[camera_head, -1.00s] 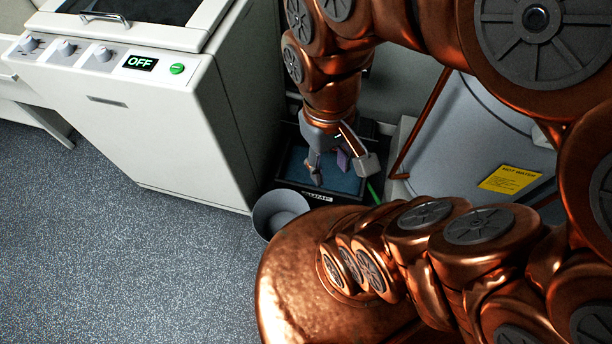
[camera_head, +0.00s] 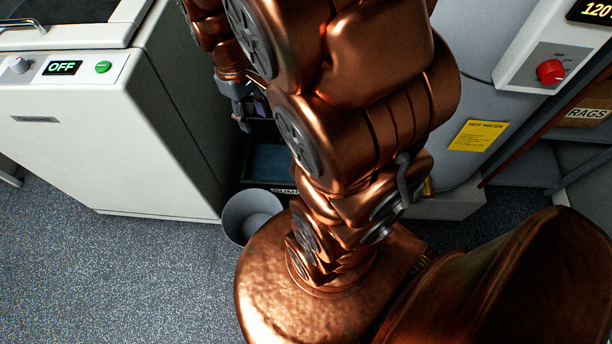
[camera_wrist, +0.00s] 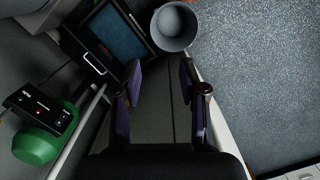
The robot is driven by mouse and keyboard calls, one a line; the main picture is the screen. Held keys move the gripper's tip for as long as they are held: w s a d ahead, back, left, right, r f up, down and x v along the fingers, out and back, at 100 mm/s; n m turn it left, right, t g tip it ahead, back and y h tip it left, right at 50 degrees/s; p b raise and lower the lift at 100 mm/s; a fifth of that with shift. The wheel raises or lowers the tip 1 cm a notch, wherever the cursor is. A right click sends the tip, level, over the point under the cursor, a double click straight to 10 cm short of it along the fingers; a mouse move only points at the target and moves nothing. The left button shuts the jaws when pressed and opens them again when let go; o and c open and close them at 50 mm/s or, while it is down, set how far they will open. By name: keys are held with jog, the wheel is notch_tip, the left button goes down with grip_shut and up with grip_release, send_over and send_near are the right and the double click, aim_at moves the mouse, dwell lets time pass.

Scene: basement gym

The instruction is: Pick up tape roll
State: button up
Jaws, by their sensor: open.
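I cannot make out a tape roll in either current view. My gripper (camera_wrist: 160,72) is open in the wrist view, its two fingers with purple pads apart and nothing between them. In the head view my gripper (camera_head: 246,108) shows only in part, above the sump and beside the white machine; my own arm hides much of the area around it.
A grey bucket (camera_head: 250,214) stands on the floor beside the black sump (camera_wrist: 119,33). A white machine (camera_head: 110,150) is at left, a grey hot water tank (camera_head: 440,165) at right. A green rounded object (camera_wrist: 36,146) shows in the wrist view. Speckled floor is clear at lower left.

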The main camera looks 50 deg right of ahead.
jog(key=w+d+f+n+b, duration=0.1)
jog(key=w+d+f+b, duration=0.2)
jog(key=d+f, duration=0.5)
jog(key=w+d+f+n+b, duration=0.1)
jog(key=w+d+f+b, duration=0.25)
jog(key=f, duration=0.85)
jog(key=w+d+f+n+b, duration=0.1)
jog(key=w+d+f+b, duration=0.35)
jog(key=f, duration=0.65)
jog(key=shift+s+d+f+n+t+b, duration=0.45)
jog(key=shift+d+f+b, duration=1.3)
jog(key=shift+f, duration=5.2)
jog(key=shift+s+d+f+n+b, duration=0.75)
jog(key=shift+d+f+b, duration=1.05)
jog(key=shift+f, duration=5.15)
jog(key=shift+s+d+f+n+t+b, duration=0.25)
jog(key=shift+s+d+f+n+b, duration=0.55)
jog(key=shift+f+b, duration=3.9)
jog(key=f, duration=0.6)
jog(key=w+f, duration=0.1)
jog(key=f, duration=0.2)
jog(key=shift+d+f+p, duration=0.3)
jog(key=shift+d+f, duration=0.05)
jog(key=shift+c, duration=0.4)
grip_shut()
